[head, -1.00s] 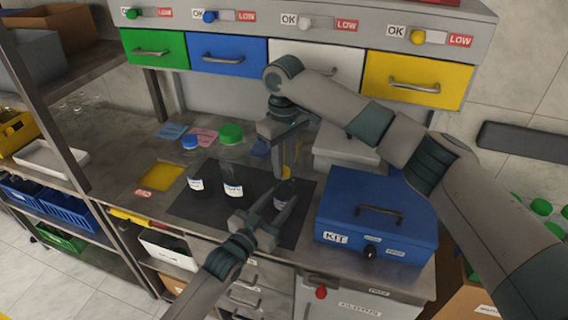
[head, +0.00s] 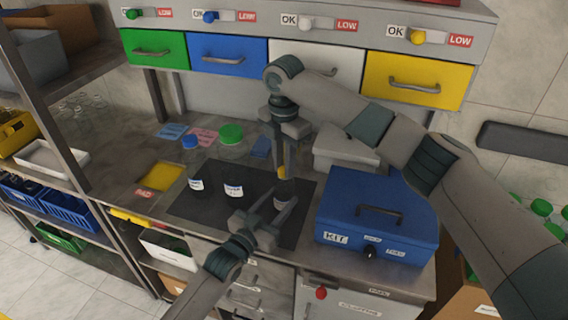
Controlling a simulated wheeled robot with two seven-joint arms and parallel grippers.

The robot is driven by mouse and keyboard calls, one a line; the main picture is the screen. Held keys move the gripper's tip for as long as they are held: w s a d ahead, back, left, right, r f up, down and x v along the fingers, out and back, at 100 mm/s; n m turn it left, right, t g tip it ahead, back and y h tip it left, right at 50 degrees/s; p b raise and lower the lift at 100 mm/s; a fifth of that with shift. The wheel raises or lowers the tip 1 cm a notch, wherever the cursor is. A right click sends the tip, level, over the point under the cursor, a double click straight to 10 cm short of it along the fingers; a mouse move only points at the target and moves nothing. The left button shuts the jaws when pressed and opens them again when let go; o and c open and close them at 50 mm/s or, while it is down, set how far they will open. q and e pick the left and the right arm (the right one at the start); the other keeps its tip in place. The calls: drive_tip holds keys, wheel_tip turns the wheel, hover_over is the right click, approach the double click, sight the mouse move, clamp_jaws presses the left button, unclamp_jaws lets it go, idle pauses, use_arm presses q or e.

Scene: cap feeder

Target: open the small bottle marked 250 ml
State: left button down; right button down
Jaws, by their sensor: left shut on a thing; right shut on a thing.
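A small dark bottle (head: 284,191) with a yellow cap (head: 282,172) stands at the right part of the dark mat (head: 215,208). My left gripper (head: 283,204) is shut around its body from the front. My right gripper (head: 281,166) points straight down and is shut on the yellow cap. The fingers hide much of the bottle, and I cannot read a volume on it. A blue-capped bottle (head: 194,174) and a bigger green-capped bottle (head: 232,173) stand apart to the left on the mat.
A blue kit box (head: 340,205) stands close on the right. A yellow square (head: 162,177) lies left of the mat. Coloured drawers (head: 226,57) hang above the back of the bench. Shelves with bins (head: 62,207) are at the left.

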drive_tip(key=n, duration=0.4)
drive_tip(key=shift+n, duration=0.4)
drive_tip(key=n, duration=0.5)
drive_tip(key=shift+n, duration=0.3)
drive_tip(key=c, duration=1.5)
unclamp_jaws()
drive_tip(key=shift+r, duration=2.3)
drive_tip(key=shift+c, duration=0.3)
